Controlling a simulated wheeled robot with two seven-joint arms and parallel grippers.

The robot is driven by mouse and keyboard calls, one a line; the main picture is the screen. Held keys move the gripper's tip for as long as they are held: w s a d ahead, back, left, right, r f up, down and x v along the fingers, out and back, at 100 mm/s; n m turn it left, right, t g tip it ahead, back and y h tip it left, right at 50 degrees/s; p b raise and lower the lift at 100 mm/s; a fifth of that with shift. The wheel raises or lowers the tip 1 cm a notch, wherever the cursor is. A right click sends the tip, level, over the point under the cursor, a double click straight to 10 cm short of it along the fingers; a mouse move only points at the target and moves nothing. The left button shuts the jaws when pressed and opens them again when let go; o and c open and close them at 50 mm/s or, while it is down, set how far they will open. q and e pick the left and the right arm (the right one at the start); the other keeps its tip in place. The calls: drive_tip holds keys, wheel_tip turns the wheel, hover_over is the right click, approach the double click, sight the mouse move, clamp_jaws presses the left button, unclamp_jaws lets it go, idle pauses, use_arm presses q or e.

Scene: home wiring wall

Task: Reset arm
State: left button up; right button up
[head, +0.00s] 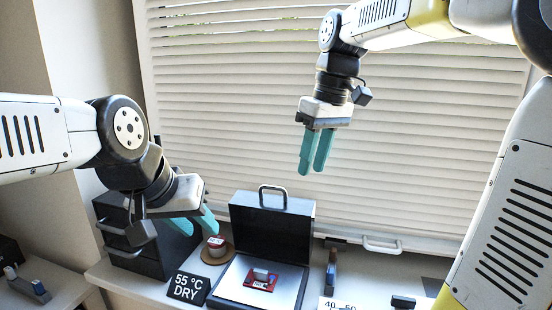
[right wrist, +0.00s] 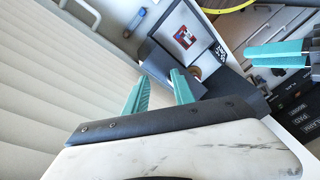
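My left gripper (head: 197,224) is open and empty, low on the left, above the counter near a small round jar. It also shows in the right wrist view (right wrist: 252,56). My right gripper (head: 313,170) hangs in front of the blind, high above the counter, fingers pointing down. Its fingers (right wrist: 158,82) are apart with nothing between them in the right wrist view. Below stands an open black case (head: 272,227) with its lid up. A small red-and-white part (head: 262,279) lies on its pale inner plate (head: 232,285).
A sign reading "55 °C DRY" (head: 188,288) stands left of the case. The red-and-white jar (head: 216,244) sits on a round brown coaster behind it. A black drawer unit (head: 150,262) is at left. A slatted blind (head: 400,130) fills the back. Space around the right gripper is clear.

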drive_tip(key=s+d+f+m+t, duration=0.5)
drive_tip(key=s+d+f+m, duration=0.1)
drive_tip(key=s, duration=0.5)
drive_tip(key=shift+d+f+m+t, duration=0.3)
drive_tip(key=shift+f+m, duration=0.3)
drive_tip(key=shift+f, duration=0.5)
